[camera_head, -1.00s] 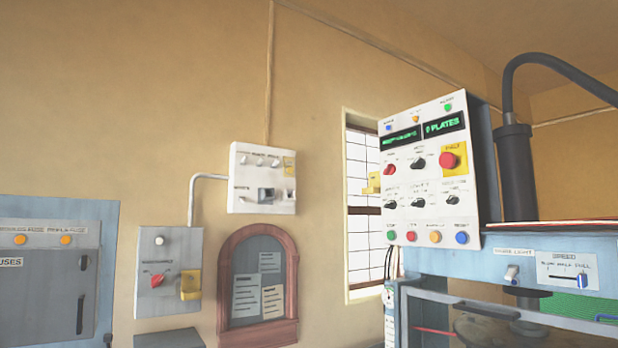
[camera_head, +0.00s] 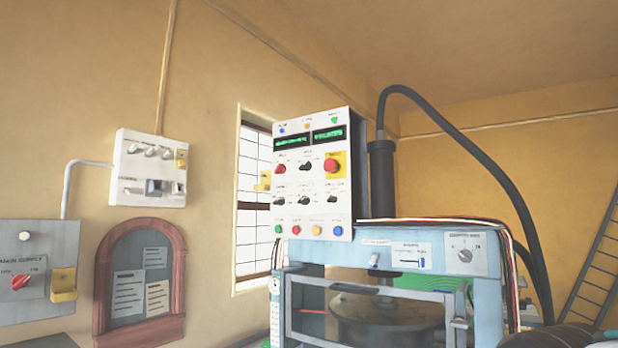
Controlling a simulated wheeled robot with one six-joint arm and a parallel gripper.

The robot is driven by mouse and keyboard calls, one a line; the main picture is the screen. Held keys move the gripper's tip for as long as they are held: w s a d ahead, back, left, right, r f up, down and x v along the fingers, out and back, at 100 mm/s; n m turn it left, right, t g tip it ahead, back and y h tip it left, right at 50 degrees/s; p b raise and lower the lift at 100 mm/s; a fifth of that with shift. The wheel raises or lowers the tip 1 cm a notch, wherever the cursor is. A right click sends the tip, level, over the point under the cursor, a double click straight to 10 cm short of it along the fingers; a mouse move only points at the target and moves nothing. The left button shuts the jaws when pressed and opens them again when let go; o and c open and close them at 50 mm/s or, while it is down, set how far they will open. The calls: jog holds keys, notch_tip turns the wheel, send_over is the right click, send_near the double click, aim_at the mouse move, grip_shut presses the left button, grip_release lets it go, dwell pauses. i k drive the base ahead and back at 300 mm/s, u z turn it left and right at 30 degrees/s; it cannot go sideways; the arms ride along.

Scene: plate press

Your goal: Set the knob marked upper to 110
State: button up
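A white control panel (camera_head: 312,217) hangs left of the press's column. It has a red knob (camera_head: 281,169), a black knob (camera_head: 305,166) beside it and a lower row of black knobs (camera_head: 304,200). The labels are too small to read, so I cannot tell which knob is marked upper or what it is set to. A grey dial (camera_head: 465,255) sits on the press's front beam, its lettering also unreadable. My gripper is not in view; a dark rounded shape at the bottom right edge may be part of my arm.
The panel also carries a large red button (camera_head: 331,166) on yellow, green displays (camera_head: 328,134) and coloured buttons (camera_head: 317,230). The blue press frame (camera_head: 400,240) stands below right. A grey switch box (camera_head: 40,240) and a white box (camera_head: 150,170) are on the left wall. A ladder (camera_head: 598,260) leans right.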

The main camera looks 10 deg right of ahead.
aim_at(280, 201)
jog(key=u, duration=0.25)
jog(key=i, duration=0.25)
jog(key=u, duration=0.95)
jog(key=i, duration=1.25)
jog(key=z, duration=0.55)
jog(key=i, duration=0.6)
jog(key=z, duration=0.65)
